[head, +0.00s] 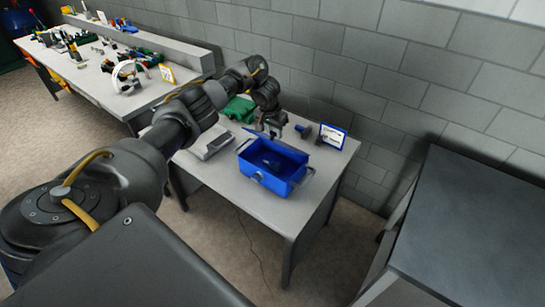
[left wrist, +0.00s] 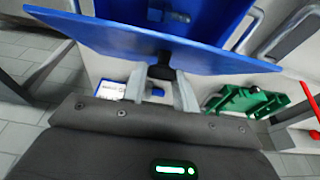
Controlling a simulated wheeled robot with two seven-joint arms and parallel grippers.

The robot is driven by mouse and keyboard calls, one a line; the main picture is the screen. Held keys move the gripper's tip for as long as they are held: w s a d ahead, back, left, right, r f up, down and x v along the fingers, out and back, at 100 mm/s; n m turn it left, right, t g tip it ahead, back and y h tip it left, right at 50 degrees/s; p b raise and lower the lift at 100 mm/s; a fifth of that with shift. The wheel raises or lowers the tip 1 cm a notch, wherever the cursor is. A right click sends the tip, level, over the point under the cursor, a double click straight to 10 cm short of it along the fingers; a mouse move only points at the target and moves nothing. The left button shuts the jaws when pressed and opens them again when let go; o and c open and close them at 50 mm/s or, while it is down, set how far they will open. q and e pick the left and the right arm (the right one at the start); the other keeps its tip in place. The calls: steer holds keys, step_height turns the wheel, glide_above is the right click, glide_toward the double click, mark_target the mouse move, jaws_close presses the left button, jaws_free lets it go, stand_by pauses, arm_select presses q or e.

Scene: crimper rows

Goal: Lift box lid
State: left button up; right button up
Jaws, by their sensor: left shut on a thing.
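The blue box (head: 267,180) stands on the grey table, with its inside partly showing. Its blue lid (head: 283,149) is tilted at the back of the box. In the left wrist view the lid (left wrist: 130,40) is a wide blue plate across the top, with a small black grip part (left wrist: 161,72) at its near face. My left gripper (head: 273,128) is at the lid's back side, its fingers (left wrist: 163,88) shut on that part. The exact contact is partly hidden. My right gripper is not in view.
On the table are a green case (head: 238,109), a grey device (head: 212,146) left of the box, and a framed sign (head: 332,136) to the right. A block wall is close behind. A dark cabinet (head: 480,225) stands at the right, a cluttered bench (head: 100,75) at the left.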

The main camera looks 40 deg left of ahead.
arm_select(q)
steer(key=shift+w+r+b, duration=0.3)
steer(key=shift+w+b, duration=0.05)
steer(key=shift+w, duration=0.3)
steer(key=shift+w+r+b, duration=0.25)
steer(key=shift+w+b, duration=0.1)
steer(key=shift+w, duration=0.25)
steer(key=shift+w+r+b, duration=0.2)
steer(key=shift+w+b, duration=0.35)
steer(key=shift+w, duration=0.15)
steer(key=shift+c, duration=0.2)
steer(key=shift+w+r+b, duration=0.35)
steer(key=shift+w+b, duration=0.1)
steer(key=shift+w+r, duration=0.2)
steer(key=shift+r, duration=0.1)
steer(key=shift+c, duration=0.2)
steer(key=shift+a, duration=0.1)
